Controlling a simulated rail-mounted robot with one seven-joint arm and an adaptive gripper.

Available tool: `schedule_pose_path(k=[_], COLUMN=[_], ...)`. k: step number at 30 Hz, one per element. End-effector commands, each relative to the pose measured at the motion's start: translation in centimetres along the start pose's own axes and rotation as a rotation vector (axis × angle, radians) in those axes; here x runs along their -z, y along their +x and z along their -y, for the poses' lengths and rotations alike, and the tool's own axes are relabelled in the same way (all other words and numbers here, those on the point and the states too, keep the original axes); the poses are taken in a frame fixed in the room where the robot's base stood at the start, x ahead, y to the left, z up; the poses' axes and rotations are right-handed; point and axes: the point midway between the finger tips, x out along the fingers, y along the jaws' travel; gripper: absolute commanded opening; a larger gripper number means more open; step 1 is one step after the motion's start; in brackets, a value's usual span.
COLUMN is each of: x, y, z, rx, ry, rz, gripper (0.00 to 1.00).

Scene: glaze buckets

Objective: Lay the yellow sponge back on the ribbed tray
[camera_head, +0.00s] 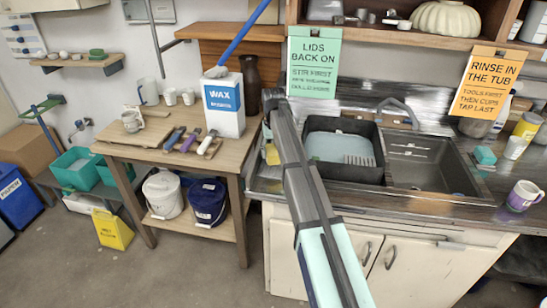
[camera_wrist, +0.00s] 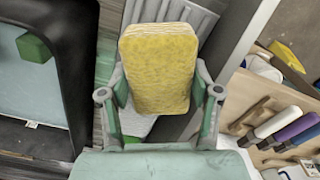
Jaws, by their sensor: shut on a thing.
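The yellow sponge (camera_wrist: 160,68) is between the two fingers of my gripper (camera_wrist: 160,97) in the wrist view. The fingers are shut on its sides. The pale grey ribbed tray (camera_wrist: 199,18) lies behind and below the sponge, which covers much of it. I cannot tell whether sponge and tray touch. In the head view a small yellow patch of the sponge (camera_head: 272,154) shows at the left of my arm, by the counter's left end. My arm hides the fingers and most of that spot there.
A black tub (camera_head: 341,176) stands right of my arm, beside the sink basin (camera_head: 428,165); its wall is close left in the wrist view (camera_wrist: 80,50). Left is a wooden table with a wax box (camera_head: 224,105) and several handled tools (camera_wrist: 285,125).

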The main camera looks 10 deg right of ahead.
Motion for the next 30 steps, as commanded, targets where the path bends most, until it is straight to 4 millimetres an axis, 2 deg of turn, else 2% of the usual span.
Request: schedule_pose_path(k=[7,19,20,21,30], x=[-0.1,0.0,0.0,0.0,0.0], y=[3.0,3.6,3.5,3.5,3.5], z=[0.0,0.0,0.0,0.0,0.0], rx=[0.000,0.000,0.000,0.000,0.000], ry=[0.000,0.000,0.000,0.000,0.000], rz=[0.002,0.001,0.001,0.001,0.001], gripper=[0.25,0.25,0.74,0.88,0.88])
